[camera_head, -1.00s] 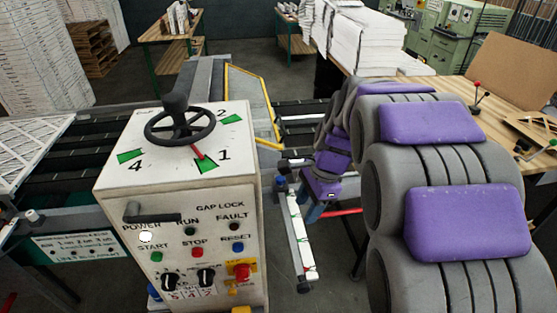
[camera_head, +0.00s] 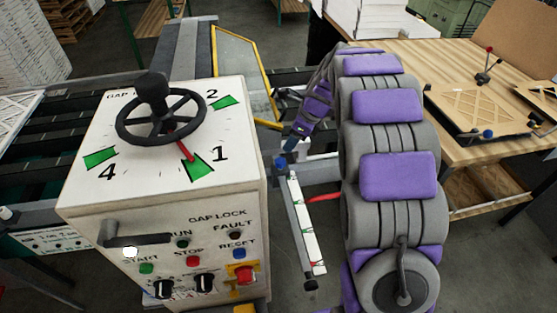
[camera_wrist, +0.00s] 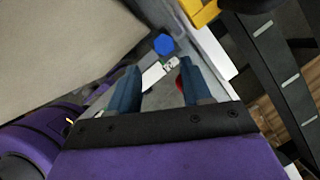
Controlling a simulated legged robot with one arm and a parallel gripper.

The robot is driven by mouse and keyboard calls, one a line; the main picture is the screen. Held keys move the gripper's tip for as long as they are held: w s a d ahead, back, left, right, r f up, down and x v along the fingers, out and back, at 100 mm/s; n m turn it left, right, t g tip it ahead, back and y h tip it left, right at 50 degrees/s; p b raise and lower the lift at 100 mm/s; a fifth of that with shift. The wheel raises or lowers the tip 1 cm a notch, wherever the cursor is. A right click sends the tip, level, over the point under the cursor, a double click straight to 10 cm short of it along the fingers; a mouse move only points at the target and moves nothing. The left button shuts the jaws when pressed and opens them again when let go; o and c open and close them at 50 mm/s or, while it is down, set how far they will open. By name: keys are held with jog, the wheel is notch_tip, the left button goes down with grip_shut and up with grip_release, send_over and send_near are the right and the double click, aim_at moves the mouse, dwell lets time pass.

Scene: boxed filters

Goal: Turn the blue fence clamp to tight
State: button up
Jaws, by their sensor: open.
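The blue fence clamp (camera_head: 281,162) is a small blue knob at the near end of the fence rail, just right of the control box. In the wrist view the blue clamp (camera_wrist: 163,44) appears as a blue hexagonal head, just beyond the fingertips. My gripper (camera_wrist: 160,67) is open, with its two blue-grey fingers apart and nothing held between them. In the head view my gripper (camera_head: 291,142) is small and partly hidden, close above the clamp. The fence rail (camera_head: 307,222) carries a white scale strip with green and red marks.
The control box (camera_head: 160,205) with a black handwheel (camera_head: 161,117) stands left of the clamp. A red handle (camera_head: 323,197) sticks out right of the rail. A yellow-framed guard (camera_head: 246,75) is behind. A wooden table (camera_head: 425,65) with filter frames stands right.

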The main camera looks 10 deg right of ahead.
aim_at(281, 161)
jog(key=f, duration=0.3)
jog(key=w+f+b, duration=0.1)
jog(key=f, duration=0.2)
jog(key=shift+w+f, duration=0.15)
jog(key=shift+f, duration=0.15)
jog(key=a+f, duration=0.1)
jog(key=a+f+b, duration=0.1)
jog(key=f, duration=0.1)
jog(key=shift+w+a, duration=0.15)
jog(key=shift+w, duration=0.2)
jog(key=shift+a+f, duration=0.3)
jog(key=shift+a, duration=0.1)
jog(key=shift+w+d, duration=0.1)
jog(key=shift+d, duration=0.5)
jog(key=shift+c, duration=0.6)
jog(key=shift+a, duration=0.2)
jog(key=c, duration=0.7)
jog(key=shift+o, duration=0.2)
